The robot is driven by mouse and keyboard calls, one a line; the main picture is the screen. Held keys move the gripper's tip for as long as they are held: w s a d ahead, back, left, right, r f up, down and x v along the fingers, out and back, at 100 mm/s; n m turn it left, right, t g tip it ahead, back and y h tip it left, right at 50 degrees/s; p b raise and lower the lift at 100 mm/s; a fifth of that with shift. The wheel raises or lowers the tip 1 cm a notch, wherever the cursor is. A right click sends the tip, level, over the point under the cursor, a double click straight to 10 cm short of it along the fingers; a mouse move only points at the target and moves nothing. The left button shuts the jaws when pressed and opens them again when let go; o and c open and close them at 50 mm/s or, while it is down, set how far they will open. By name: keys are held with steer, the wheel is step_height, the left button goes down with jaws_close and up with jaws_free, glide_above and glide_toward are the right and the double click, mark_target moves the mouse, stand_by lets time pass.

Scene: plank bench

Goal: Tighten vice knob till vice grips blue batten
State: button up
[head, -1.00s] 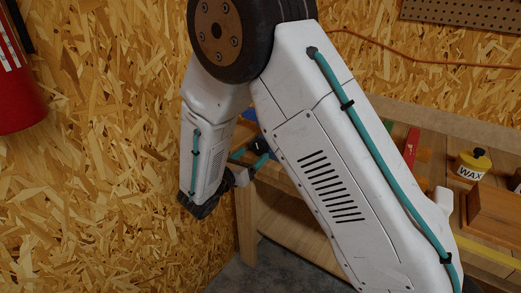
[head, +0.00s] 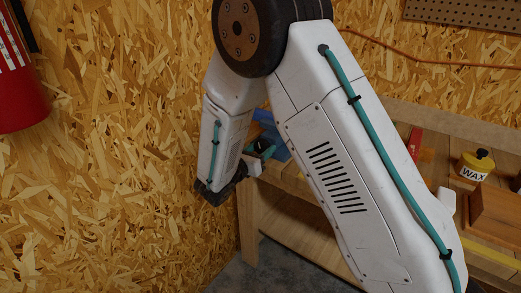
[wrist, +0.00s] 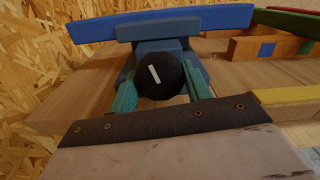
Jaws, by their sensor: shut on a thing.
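The vice (wrist: 185,45) is blue-grey and stands at the bench's end, facing my wrist camera. Its round black knob (wrist: 158,75) carries a white line, tilted a little off upright. The blue batten (wrist: 95,29) lies across behind the vice's front jaw; I cannot tell whether the jaws touch it. My gripper (wrist: 161,92) has teal fingers on both sides of the knob and is shut on it. In the head view, the blue of the vice area (head: 275,150) shows beside my arm, and the knob is hidden.
The plank bench (wrist: 80,92) runs behind the vice. A wooden block with a blue patch (wrist: 248,49), a green bar (wrist: 290,20) and a yellow strip (wrist: 285,95) lie to the right. A wax tin (head: 475,165) and a red piece (head: 415,142) are farther along. The chipboard wall is close left.

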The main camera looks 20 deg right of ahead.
steer(key=m, duration=0.3)
steer(key=o, duration=1)
steer(key=shift+c, duration=0.2)
steer(key=shift+a, duration=0.1)
steer(key=v, duration=0.7)
steer(key=shift+s+a, duration=0.25)
steer(key=shift+s, duration=0.05)
